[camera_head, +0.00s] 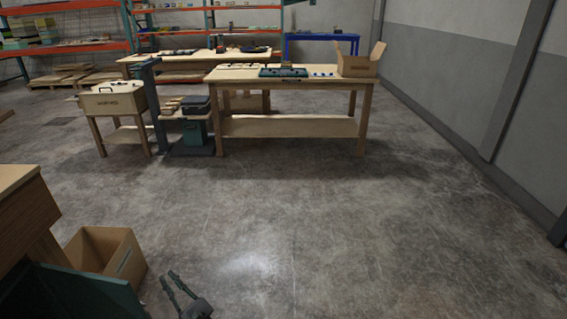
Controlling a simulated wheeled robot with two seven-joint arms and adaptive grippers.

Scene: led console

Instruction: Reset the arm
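My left gripper (169,277) shows at the bottom of the head view, low and left of centre, over the bare floor. Its two dark fingers are apart with nothing visible between them. It is to the right of an open cardboard box (125,262) and does not appear to touch it. My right gripper is not in view. A dark teal console (283,72) lies on the wooden workbench (232,76) at the back, far from my gripper.
A wooden table edge (20,200) and a dark green panel (85,290) are close at the left. An open carton (361,62) stands on the far bench. A grey wall (440,70) runs along the right. The middle floor (330,220) is clear.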

